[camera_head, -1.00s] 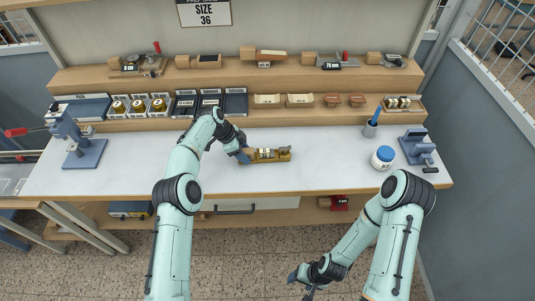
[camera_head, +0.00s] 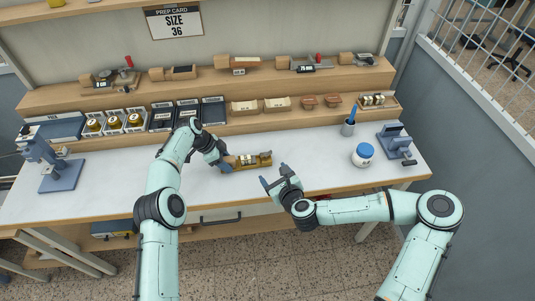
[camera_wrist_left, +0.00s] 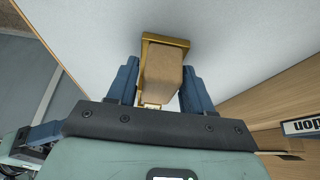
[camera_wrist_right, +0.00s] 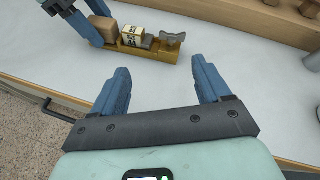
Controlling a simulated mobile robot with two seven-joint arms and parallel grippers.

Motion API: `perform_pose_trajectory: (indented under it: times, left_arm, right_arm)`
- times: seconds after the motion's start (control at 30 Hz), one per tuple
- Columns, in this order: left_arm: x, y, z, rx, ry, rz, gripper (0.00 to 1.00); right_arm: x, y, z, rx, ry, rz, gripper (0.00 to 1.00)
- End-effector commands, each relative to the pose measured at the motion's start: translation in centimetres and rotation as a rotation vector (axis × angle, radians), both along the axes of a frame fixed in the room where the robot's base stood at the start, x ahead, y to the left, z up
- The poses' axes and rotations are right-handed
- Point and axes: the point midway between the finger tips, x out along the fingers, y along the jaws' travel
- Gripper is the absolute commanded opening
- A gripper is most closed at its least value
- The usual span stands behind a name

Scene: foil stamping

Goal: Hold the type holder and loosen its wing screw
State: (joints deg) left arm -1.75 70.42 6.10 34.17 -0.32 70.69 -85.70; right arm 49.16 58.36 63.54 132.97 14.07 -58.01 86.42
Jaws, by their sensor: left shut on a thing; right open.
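The type holder (camera_head: 252,162) is a brass tray with a wooden handle, lying on the white bench top. My left gripper (camera_head: 226,164) is shut on its wooden handle (camera_wrist_left: 165,75), at the holder's left end. In the right wrist view the holder (camera_wrist_right: 150,52) shows pale type blocks (camera_wrist_right: 132,36) and a dark block in its channel. The grey wing screw (camera_wrist_right: 172,38) is at its right end, apart from both grippers. My right gripper (camera_head: 275,174) is open and empty above the bench, right of and nearer than the holder. It also shows in the right wrist view (camera_wrist_right: 160,85).
A blue-lidded jar (camera_head: 362,155), a cup with a blue-handled tool (camera_head: 348,128) and a blue stand (camera_head: 393,143) are at the right. A blue press (camera_head: 58,165) stands at the left. Stepped wooden shelves (camera_head: 225,125) run behind. The bench between holder and jar is clear.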

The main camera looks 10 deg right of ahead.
Motion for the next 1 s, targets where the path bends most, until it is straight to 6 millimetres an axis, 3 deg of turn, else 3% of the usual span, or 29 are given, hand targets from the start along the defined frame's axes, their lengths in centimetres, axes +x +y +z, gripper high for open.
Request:
perform_pose_trajectory:
  times: [0.1, 0.23, 0.37, 0.8, 1.0]
  left_arm:
    - [0.0, -0.1, 0.1, -0.001, -0.001, 0.000, 0.20]
    - [0.0, -0.1, 0.1, -0.001, -0.001, 0.000, 0.20]
    - [0.0, -0.1, 0.1, -0.002, -0.001, 0.000, 0.20]
    - [0.0, -0.1, 0.1, -0.002, -0.001, 0.000, 0.20]
    - [0.0, -0.1, 0.1, -0.002, -0.001, 0.000, 0.20]
  right_arm:
    - [0.6, -1.3, 0.8, 0.149, 0.028, -0.086, 0.77]
    - [1.1, -1.7, 1.1, 0.225, 0.041, -0.123, 0.77]
    - [2.2, -1.5, 0.7, 0.239, 0.044, -0.130, 0.77]
    - [9.6, 0.3, -2.5, 0.234, 0.044, -0.127, 0.77]
    - [11.3, 0.6, -3.3, 0.233, 0.044, -0.126, 0.77]
